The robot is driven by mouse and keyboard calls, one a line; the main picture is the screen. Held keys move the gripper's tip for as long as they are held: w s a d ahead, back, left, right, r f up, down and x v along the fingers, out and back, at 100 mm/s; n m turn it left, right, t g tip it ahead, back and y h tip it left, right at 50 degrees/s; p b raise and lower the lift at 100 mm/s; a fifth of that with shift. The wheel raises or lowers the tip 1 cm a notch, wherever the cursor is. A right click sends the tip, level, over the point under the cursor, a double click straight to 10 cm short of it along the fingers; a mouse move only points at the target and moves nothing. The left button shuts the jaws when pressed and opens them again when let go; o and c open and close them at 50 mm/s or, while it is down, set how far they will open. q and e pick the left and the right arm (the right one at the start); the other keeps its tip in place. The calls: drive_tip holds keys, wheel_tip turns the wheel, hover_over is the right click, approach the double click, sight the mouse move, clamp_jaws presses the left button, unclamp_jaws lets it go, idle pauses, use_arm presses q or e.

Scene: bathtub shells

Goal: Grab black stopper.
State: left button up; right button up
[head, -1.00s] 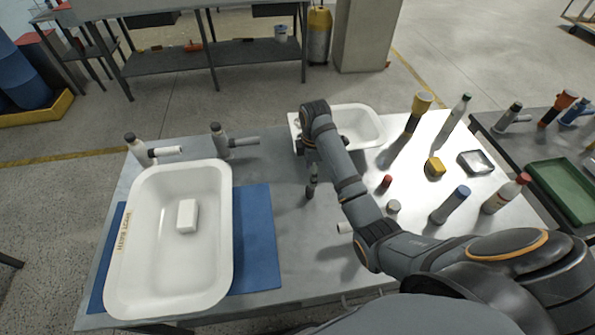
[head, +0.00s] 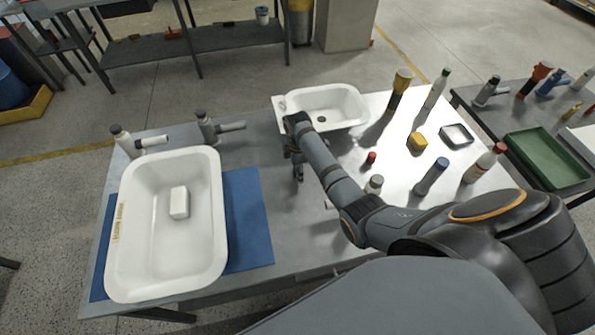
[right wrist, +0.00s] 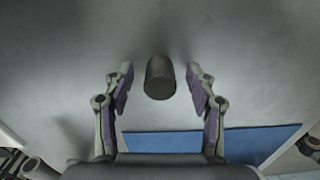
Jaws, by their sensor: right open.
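The black stopper (right wrist: 160,78), a short dark cylinder, is in the right wrist view. It stands on the grey tabletop between the spread fingers of my right gripper (right wrist: 159,71). The gripper is open, with a gap on each side of the stopper. In the head view my right gripper (head: 298,171) points down over the middle of the table, and I cannot make out the stopper there. My left gripper is not in view.
A large white tub (head: 212,245) holding a white block (head: 179,202) stands on a blue mat (head: 250,225) at left. A smaller white basin (head: 350,105) with a dark drain hole is behind my arm. Bottles and a yellow block (head: 416,143) stand at right.

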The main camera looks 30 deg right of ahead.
drive_tip(key=shift+f, duration=0.15)
drive_tip(key=c, duration=1.1)
drive_tip(key=shift+c, duration=0.2)
